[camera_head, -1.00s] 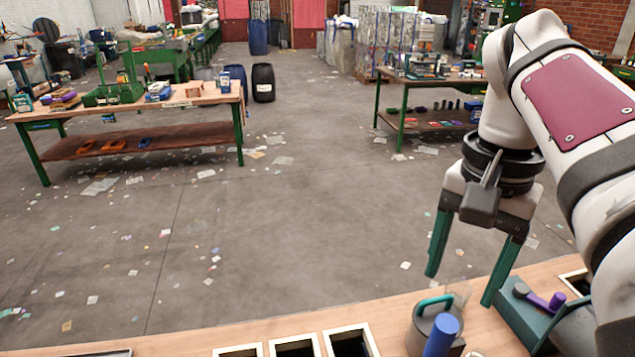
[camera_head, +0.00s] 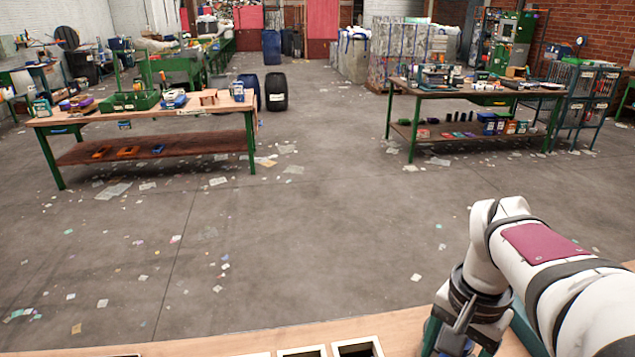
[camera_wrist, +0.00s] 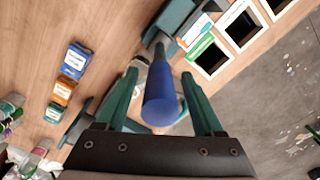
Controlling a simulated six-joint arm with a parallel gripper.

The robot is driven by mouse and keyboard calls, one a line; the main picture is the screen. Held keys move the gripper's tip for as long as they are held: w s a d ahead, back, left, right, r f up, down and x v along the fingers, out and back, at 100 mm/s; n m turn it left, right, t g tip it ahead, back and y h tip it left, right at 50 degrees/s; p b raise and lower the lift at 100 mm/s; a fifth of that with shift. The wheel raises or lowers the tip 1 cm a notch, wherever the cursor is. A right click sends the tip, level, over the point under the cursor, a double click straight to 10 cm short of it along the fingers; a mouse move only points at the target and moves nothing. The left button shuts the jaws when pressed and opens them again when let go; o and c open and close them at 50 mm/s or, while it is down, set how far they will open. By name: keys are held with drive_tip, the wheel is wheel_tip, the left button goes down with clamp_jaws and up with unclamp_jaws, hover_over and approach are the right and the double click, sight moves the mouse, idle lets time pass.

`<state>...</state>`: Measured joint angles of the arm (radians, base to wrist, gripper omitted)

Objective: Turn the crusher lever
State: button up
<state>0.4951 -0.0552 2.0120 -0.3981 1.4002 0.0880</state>
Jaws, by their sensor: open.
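A thick blue cylinder (camera_wrist: 160,103), which looks like the crusher lever's grip, points toward the wrist camera on a dark grey bar (camera_wrist: 161,45). My gripper (camera_wrist: 160,82) is open, with its two green fingers on either side of the blue grip. I see no clear contact between the fingers and the grip. In the head view my gripper (camera_head: 445,335) is low over the bench at the lower right, mostly cut off by the frame, and the lever cannot be made out there. The crusher's body is largely hidden behind the grip and fingers.
White-framed bins (camera_wrist: 238,22) with dark insides line the bench's edge. Blue (camera_wrist: 76,60) and orange (camera_wrist: 64,90) boxes stand at the left of the wrist view. Bottles (camera_wrist: 37,155) stand at its lower left.

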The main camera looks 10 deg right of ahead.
clamp_jaws()
idle(1.4)
